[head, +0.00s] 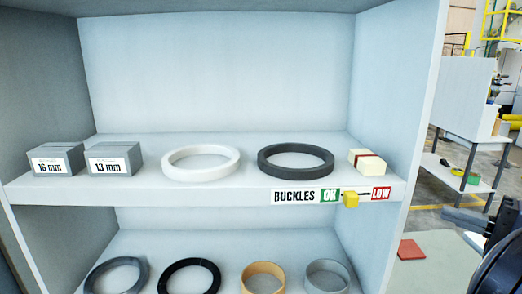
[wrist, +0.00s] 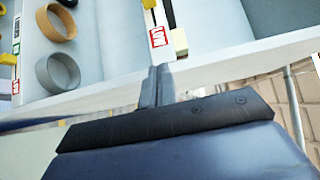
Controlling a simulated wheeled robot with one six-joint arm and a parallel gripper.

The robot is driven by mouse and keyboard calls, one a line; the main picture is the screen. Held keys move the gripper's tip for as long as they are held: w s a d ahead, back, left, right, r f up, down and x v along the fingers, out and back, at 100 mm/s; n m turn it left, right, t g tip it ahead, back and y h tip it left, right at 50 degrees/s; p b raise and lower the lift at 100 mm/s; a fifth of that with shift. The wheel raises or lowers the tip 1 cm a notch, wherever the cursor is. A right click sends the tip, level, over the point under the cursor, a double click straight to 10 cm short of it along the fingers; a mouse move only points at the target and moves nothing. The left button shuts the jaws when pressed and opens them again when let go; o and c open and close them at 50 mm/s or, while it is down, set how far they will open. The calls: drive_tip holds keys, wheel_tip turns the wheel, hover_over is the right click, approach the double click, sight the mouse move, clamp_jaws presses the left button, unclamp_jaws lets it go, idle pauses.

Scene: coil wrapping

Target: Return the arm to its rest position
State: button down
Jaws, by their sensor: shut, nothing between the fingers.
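My gripper (wrist: 158,74) shows in the wrist view with its two grey fingers together and nothing between them. It points toward the front edge of the shelf unit (wrist: 220,55); I cannot tell the exact gap. In the head view part of my arm and gripper shows at the lower right, outside the right side wall of the shelf unit (head: 408,110). The gripper is apart from the goods on the shelves.
The upper shelf holds two grey boxes (head: 55,160), a white ring (head: 201,162), a dark ring (head: 295,161) and a cream box (head: 367,161). A yellow slider (head: 350,200) sits between OK and LOW on the buckles label. Several rings lie below, including a tan one (head: 262,277).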

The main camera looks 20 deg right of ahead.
drive_tip(key=shift+s+d+r+p, duration=0.3)
drive_tip(key=shift+s+p, duration=0.1)
drive_tip(key=shift+p, duration=1.25)
drive_tip(key=shift+s+p, duration=0.1)
drive_tip(key=shift+p, duration=0.3)
drive_tip(key=shift+s+f+p, duration=0.25)
drive_tip(key=shift+s+p, duration=0.1)
drive_tip(key=shift+p, duration=0.65)
